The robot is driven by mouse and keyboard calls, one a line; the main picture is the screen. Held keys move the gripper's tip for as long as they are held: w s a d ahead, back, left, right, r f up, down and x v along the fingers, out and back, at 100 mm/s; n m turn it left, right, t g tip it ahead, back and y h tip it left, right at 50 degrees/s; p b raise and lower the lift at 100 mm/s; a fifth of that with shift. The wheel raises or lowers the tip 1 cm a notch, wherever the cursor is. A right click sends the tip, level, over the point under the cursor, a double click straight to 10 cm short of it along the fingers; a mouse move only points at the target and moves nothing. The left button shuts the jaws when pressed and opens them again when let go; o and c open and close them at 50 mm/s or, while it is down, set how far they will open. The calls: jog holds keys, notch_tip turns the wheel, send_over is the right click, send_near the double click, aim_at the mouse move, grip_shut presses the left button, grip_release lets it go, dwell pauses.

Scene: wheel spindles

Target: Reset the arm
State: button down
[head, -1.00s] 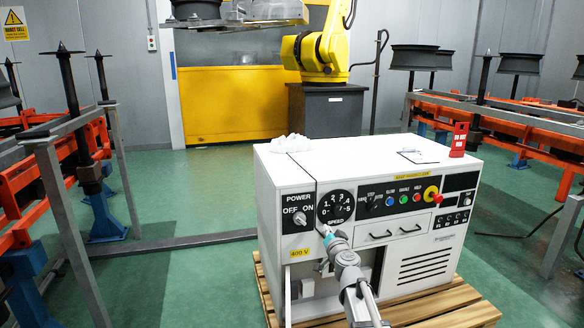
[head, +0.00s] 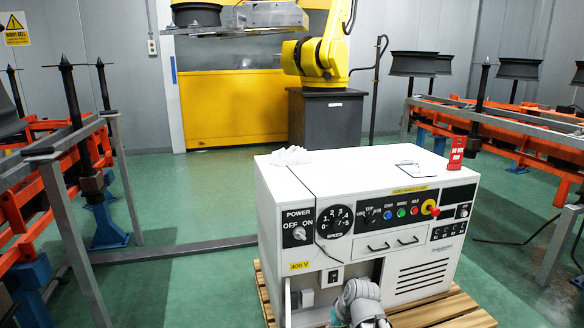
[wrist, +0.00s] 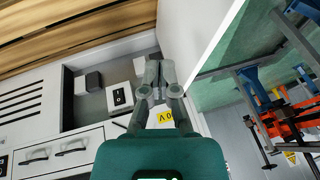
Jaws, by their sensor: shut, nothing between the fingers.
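My gripper (wrist: 154,75) shows in the wrist view with its two grey fingers together, shut and empty. It points toward the open recess in the front of the white control cabinet (wrist: 22,137), which appears turned in that view. In the head view my arm is folded low at the bottom edge, in front of the cabinet (head: 290,215). The gripper's fingertips cannot be made out there. The cabinet's POWER knob (head: 299,233) and round SPEED dial (head: 334,221) are clear of my arm.
The cabinet stands on a wooden pallet (head: 440,308). Orange racks with spindles flank both sides. A yellow robot (head: 318,55) stands behind. Green floor is free at left.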

jog(key=s+d+m+g+h+p, duration=0.1)
jog(key=s+d+m+g+h, duration=0.15)
jog(key=s+d, duration=0.35)
notch_tip(320, 180, up, 38)
jog(key=s+p, duration=0.1)
jog(key=p, duration=3.7)
jog(key=shift+s+a+n+g+h, duration=0.15)
jog(key=shift+s+n+g+h, duration=0.1)
jog(key=shift+n+g+h, duration=0.15)
jog(key=shift+s+f, duration=0.1)
jog(key=shift+s, duration=0.05)
